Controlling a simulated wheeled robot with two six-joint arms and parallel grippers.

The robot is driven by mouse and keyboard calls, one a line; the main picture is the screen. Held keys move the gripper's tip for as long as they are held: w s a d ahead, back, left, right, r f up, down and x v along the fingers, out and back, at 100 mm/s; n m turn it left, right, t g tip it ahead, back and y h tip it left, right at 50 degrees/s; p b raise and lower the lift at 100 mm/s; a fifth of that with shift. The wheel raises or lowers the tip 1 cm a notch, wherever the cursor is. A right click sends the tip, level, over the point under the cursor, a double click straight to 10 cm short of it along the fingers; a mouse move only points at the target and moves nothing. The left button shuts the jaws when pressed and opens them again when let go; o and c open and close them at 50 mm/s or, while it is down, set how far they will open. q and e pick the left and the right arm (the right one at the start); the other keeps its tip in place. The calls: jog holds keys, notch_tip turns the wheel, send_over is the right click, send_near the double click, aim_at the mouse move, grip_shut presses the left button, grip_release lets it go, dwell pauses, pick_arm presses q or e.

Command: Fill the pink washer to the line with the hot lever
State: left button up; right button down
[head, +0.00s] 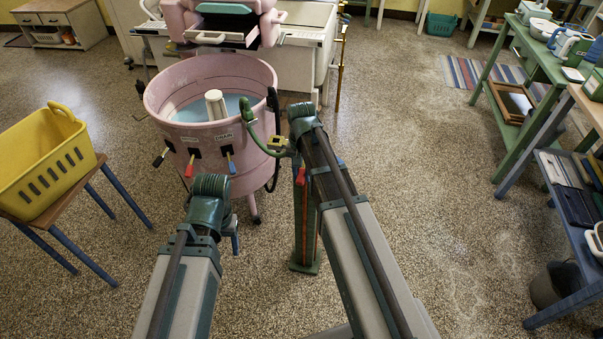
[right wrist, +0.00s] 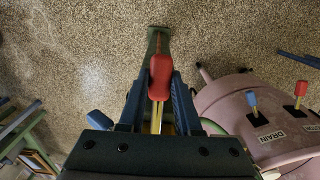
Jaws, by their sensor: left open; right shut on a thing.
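The pink washer (head: 220,150) stands ahead, its open tub holding pale blue water (head: 190,112) around a white agitator post (head: 214,104). The red handle also shows in the head view (head: 300,176). A green hose (head: 255,138) runs from the standpipe to the tub rim. My left gripper (head: 212,190) is open and empty in front of the washer, its fingers mostly hidden.
Labelled red (head: 189,166) and blue (head: 231,162) levers are on the washer's front. A pink wringer (head: 220,25) is behind the tub. A yellow basket (head: 45,165) on a stool stands left. Green and blue tables stand right; floor between is clear.

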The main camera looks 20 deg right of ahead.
jog(key=shift+s+f+t+b, duration=0.1)
jog(key=shift+f+t+b, duration=0.3)
jog(key=shift+b, duration=0.05)
jog(key=shift+h, duration=0.3)
jog(key=c, duration=0.6)
grip_release()
jog(key=shift+r, duration=0.2)
notch_tip(320, 180, up, 13)
jog(key=p, duration=1.4)
jog(key=shift+s+a+r, duration=0.2)
jog(key=shift+s+a, duration=0.1)
jog(key=shift+s, duration=0.1)
